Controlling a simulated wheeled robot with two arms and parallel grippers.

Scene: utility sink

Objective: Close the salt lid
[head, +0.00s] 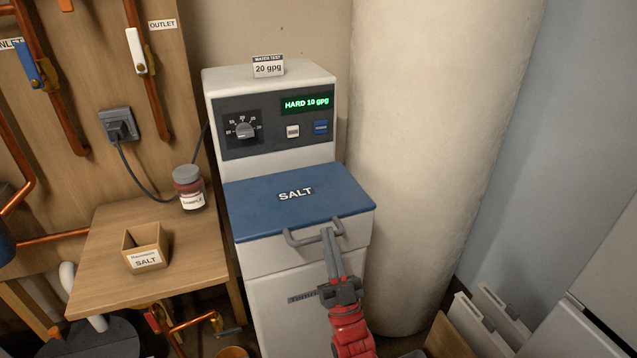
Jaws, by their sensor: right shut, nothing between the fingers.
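The blue salt lid (260,207), marked SALT, lies flat on top of the white water softener cabinet (275,262). I see no gap under its front edge. A grey bar handle (300,240) is at the lid's front. My right gripper (328,236) comes up from below, with its fingers together at the right part of the handle. It holds nothing; whether the fingertips touch the handle or the lid edge, I cannot tell. My left gripper is not in view.
A wooden side table (190,240) on the left carries an open salt box (146,246) and a sample jar (190,190). A large pale cylinder (430,130) stands close on the right. The softener's panel has a dial (245,130) and display (306,103). The lid's top is clear.

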